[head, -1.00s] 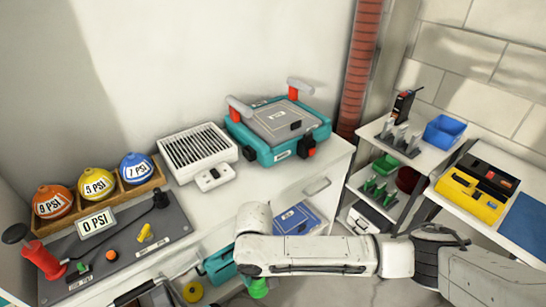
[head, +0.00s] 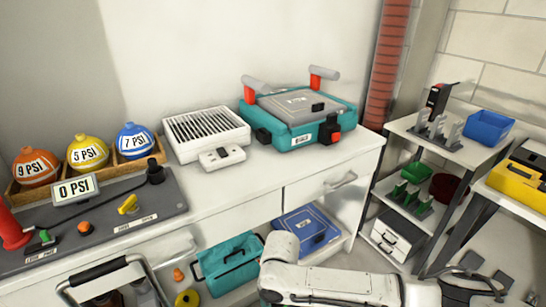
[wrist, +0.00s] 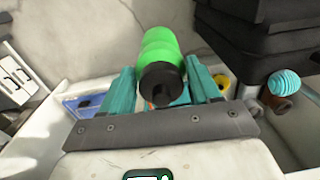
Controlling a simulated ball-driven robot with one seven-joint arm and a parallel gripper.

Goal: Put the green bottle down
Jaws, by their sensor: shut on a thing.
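The green bottle (wrist: 160,45) has a black cap and sits between the teal fingers of my gripper (wrist: 162,80) in the wrist view. The cap end points toward the wrist camera, and the far end of the bottle points away over a pale surface. I cannot tell whether the bottle touches that surface. In the head view my arm reaches in at the bottom right, and the gripper and bottle are hidden or out of frame.
A blue case (head: 306,230) and a teal bag (head: 230,265) stand on the low shelf under the white counter (head: 262,178). A yellow roll (head: 187,298) is beside the bag. A shelf rack (head: 440,150) stands at the right. The counter's front strip is clear.

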